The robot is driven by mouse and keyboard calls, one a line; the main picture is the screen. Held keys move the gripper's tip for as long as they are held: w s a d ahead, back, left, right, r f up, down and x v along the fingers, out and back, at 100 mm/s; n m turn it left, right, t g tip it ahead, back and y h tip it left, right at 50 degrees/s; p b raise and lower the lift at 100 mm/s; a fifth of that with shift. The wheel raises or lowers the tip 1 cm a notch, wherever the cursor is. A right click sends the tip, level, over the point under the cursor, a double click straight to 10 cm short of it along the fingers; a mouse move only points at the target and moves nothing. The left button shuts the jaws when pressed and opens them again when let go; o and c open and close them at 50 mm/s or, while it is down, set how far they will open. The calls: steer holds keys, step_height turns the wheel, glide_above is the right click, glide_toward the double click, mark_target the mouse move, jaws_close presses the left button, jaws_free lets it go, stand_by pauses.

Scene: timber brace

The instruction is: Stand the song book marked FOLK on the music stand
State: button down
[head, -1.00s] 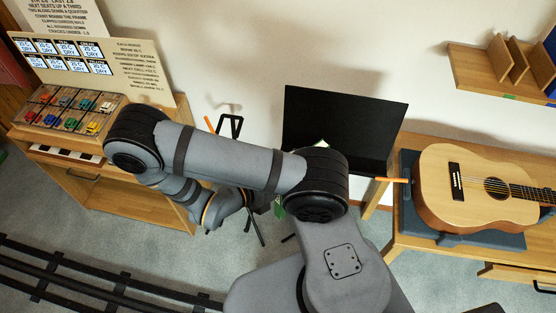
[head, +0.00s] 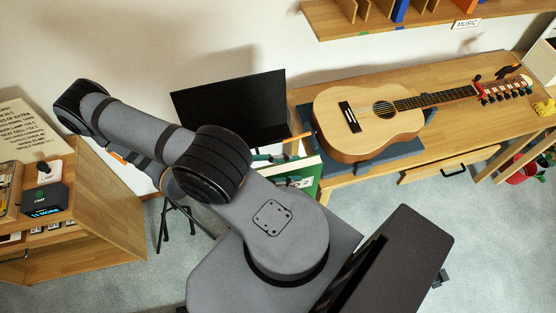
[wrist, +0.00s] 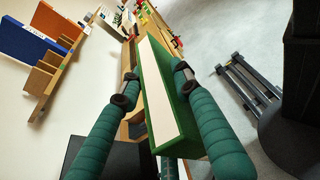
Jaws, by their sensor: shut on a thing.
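A green book (head: 306,176) with a pale cover patch shows beyond my arm in the head view. Only part of its lettering shows, including an O, so I cannot read the full title. In the wrist view the green book (wrist: 182,128) points its white page edges at the camera, between the two green padded fingers of my gripper (wrist: 156,76), which is shut on it. The black music stand (head: 235,108) stands left of the book in the head view, its lower part hidden by my arm. A black panel, likely its desk, shows low in the wrist view (wrist: 112,158).
A guitar (head: 370,118) lies on a dark pad on the wooden bench (head: 455,130), close right of the stand. An orange peg (head: 298,137) sticks out between stand and guitar. A wall shelf (head: 400,22) holds books above. A wooden cabinet (head: 105,225) stands left.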

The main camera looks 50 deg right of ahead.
steer(key=shift+w+d+f+b, duration=0.15)
steer(key=shift+w+d+b, duration=0.15)
steer(key=shift+w+b, duration=0.2)
steer(key=w+d+f+b, duration=0.2)
steer(key=w+d+b, duration=0.2)
steer(key=w+d, duration=0.4)
steer(key=w+d+f+b, duration=0.2)
steer(key=w+d+b, duration=0.2)
steer(key=w+d, duration=0.4)
steer(key=shift+w+b, duration=0.35)
steer(key=shift+w, duration=2.95)
steer(key=shift+f, duration=0.15)
steer(key=c, duration=1.2)
jaws_free()
